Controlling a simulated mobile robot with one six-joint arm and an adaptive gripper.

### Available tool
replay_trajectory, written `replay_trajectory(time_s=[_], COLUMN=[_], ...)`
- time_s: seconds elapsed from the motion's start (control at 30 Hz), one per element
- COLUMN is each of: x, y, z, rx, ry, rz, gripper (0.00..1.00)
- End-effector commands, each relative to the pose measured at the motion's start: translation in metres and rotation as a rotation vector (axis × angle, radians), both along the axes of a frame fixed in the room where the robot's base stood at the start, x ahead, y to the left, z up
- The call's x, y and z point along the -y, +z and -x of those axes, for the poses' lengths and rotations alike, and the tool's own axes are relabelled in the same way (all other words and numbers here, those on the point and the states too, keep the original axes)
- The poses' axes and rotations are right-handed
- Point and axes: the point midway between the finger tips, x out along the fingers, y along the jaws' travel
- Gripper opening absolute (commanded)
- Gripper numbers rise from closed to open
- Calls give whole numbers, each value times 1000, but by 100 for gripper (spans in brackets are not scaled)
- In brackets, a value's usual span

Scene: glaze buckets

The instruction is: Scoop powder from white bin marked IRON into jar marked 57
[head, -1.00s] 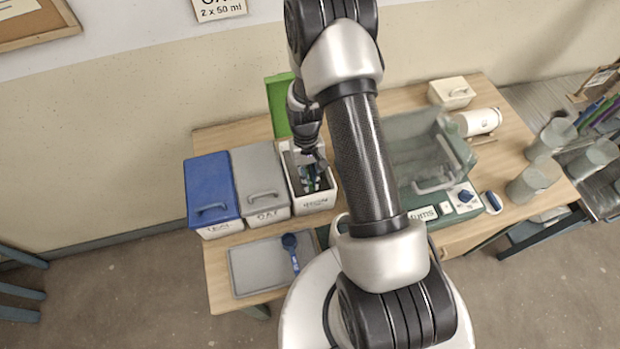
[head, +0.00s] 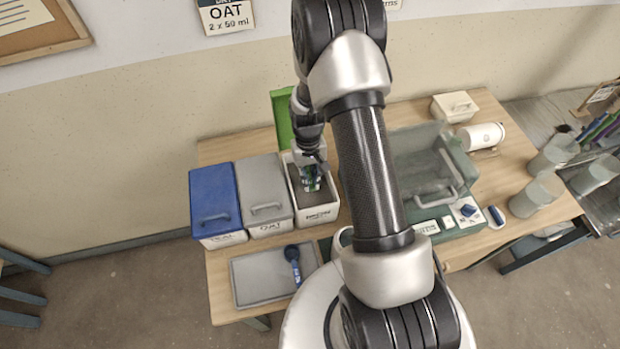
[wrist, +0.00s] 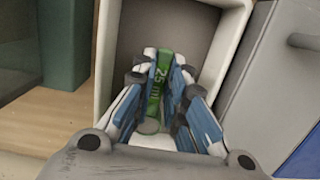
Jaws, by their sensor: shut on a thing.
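The white bin (head: 322,214) stands at the right end of a row of bins, its label blurred, with its green lid (head: 282,118) raised behind it. Dark grey powder (head: 318,197) lies inside; it also fills the bin in the wrist view (wrist: 185,28). My gripper (head: 311,178) is in or just over the bin's opening. In the wrist view, my gripper (wrist: 162,80) is shut on a green scoop (wrist: 153,98) marked 25 ml. The scoop's bowl is mostly hidden, so I cannot tell its load. I cannot make out a jar marked 57.
Blue (head: 214,196) and grey (head: 262,190) lidded bins stand to the left. A blue scoop (head: 293,262) lies on a grey tray (head: 258,280). A translucent box (head: 455,170) stands right of my arm. Several pale jars (head: 530,200) are at the far right.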

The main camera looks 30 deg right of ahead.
Motion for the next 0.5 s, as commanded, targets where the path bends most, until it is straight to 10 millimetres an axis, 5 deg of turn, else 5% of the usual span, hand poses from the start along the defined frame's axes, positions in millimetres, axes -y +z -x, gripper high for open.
replay_trajectory(time_s=[0.5], x=[-1], y=[38], z=[6], rx=[-40], ry=[0], rz=[-8], gripper=[0])
